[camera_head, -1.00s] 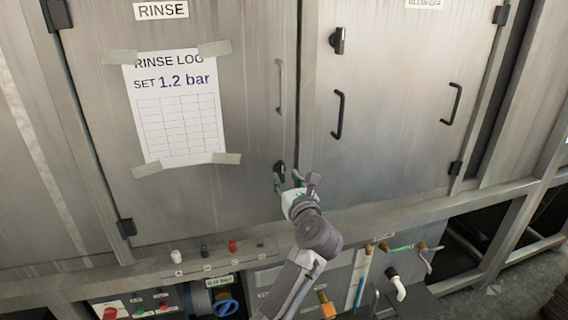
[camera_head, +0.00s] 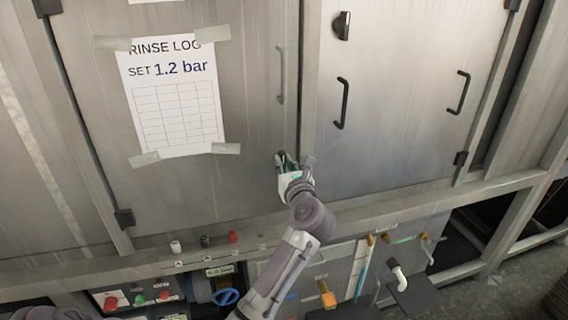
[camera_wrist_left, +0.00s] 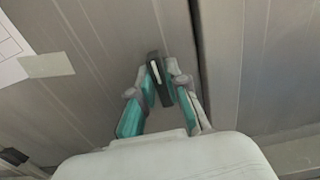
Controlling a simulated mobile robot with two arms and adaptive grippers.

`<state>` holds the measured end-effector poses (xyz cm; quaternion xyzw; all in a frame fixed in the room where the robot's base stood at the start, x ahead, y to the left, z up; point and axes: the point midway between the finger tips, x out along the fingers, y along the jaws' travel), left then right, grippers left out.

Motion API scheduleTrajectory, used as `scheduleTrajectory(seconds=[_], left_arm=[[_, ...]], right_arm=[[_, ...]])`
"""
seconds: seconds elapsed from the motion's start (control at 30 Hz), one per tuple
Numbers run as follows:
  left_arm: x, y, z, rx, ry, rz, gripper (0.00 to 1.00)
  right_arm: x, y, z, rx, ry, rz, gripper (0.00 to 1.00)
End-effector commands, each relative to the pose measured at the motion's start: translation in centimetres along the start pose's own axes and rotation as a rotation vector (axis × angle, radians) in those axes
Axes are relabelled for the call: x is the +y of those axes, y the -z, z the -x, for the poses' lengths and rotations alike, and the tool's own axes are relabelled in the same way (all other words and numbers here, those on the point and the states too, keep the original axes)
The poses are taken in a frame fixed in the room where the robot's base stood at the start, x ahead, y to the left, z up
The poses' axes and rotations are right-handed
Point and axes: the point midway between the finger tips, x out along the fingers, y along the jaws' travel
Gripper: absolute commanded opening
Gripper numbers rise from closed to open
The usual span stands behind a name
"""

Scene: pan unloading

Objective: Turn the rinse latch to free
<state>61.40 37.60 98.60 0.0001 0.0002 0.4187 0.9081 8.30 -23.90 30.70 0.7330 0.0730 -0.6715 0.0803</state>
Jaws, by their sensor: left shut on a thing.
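The rinse door (camera_head: 240,110) is a grey metal door with a taped log sheet. Its rinse latch (camera_wrist_left: 160,82) is a small black lever at the door's lower right, beside the seam to the neighbouring door. My left gripper (camera_head: 286,160) is at the latch, coming from below. In the left wrist view my left gripper (camera_wrist_left: 163,84) has its two teal-padded fingers on either side of the latch and is shut on it. The fingers hide part of the latch, and its exact turn is hard to tell. My right gripper is not in view.
The rinse door's grey handle (camera_head: 281,75) is above the latch. The right-hand door has a black handle (camera_head: 341,103) and a black latch (camera_head: 342,26). Below, a ledge carries small knobs (camera_head: 232,237), with a blue valve wheel (camera_head: 226,297) and pipe fittings underneath.

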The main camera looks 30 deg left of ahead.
Motion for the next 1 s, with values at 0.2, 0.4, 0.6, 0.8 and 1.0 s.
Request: scheduleTrajectory(seconds=[0.2,0.4,0.6,0.8,1.0], left_arm=[[0.0,-0.1,0.0,0.001,0.0,-0.022,0.0],[-0.1,-0.4,0.0,0.003,0.0,-0.107,0.0],[-0.2,-0.5,0.0,0.004,0.0,-0.264,0.0],[-0.3,-0.5,0.0,0.004,0.001,-0.453,0.0],[-0.4,-0.5,0.0,0.003,0.002,-0.644,0.0]], right_arm=[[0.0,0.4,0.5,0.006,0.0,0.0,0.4],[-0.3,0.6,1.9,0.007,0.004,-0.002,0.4],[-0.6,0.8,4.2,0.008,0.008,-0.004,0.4],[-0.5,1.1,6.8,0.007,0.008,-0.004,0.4],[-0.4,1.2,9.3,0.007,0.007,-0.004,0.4]])
